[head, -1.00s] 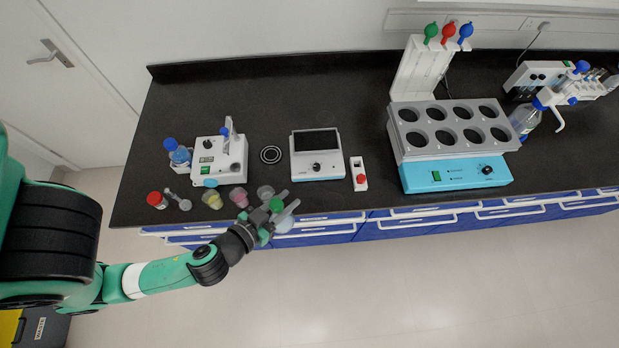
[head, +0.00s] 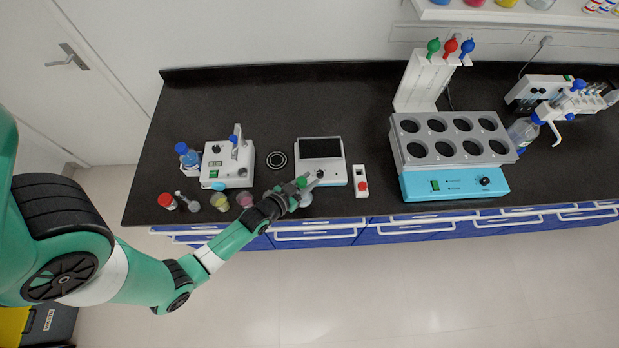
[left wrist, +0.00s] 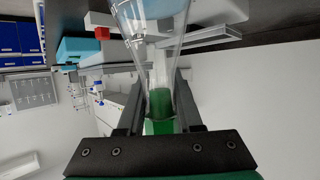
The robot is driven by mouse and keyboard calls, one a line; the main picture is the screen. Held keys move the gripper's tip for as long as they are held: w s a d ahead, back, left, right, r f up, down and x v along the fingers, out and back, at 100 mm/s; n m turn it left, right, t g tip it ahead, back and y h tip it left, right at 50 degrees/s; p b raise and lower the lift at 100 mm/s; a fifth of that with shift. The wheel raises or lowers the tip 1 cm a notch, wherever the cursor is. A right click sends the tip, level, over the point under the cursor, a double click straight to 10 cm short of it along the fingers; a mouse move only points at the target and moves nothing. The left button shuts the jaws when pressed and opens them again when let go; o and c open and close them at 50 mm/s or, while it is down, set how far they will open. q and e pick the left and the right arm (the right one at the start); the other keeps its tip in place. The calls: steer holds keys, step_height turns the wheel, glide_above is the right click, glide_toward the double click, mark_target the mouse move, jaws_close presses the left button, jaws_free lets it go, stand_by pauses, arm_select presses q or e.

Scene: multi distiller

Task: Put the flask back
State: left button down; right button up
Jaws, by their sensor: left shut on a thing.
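My left gripper (head: 297,188) is shut on a clear conical flask (left wrist: 158,50). In the left wrist view its glass widens away from the jaws, with a green part at the narrow end between the fingers. In the head view the flask (head: 306,200) is small and partly hidden by the gripper, near the counter's front edge just in front of the white device with a dark screen (head: 320,150). I cannot tell whether the flask touches the counter. A yellow flask (head: 220,202) and a pink flask (head: 244,199) stand to the left. My right gripper is not in view.
A white device (head: 226,165) stands behind the coloured flasks. A small box with a red button (head: 361,182) is right of the gripper. A grey rack with round holes (head: 450,140) stands further right. A wall shelf (head: 510,14) holds coloured vessels. The back left counter is clear.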

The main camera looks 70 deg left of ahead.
arm_select(q)
steer(key=shift+w+a+f, duration=0.25)
steer(key=shift+w+f, duration=0.05)
steer(key=shift+f, duration=0.35)
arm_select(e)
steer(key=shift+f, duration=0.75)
arm_select(q)
step_height(320, 180, down, 3)
steer(key=b, duration=0.3)
steer(key=shift+w+a+f, duration=0.1)
steer(key=shift+w+f, duration=0.05)
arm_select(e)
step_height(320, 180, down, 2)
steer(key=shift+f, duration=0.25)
arm_select(q)
steer(key=shift+f, duration=0.15)
steer(key=c, duration=0.6)
jaws_free()
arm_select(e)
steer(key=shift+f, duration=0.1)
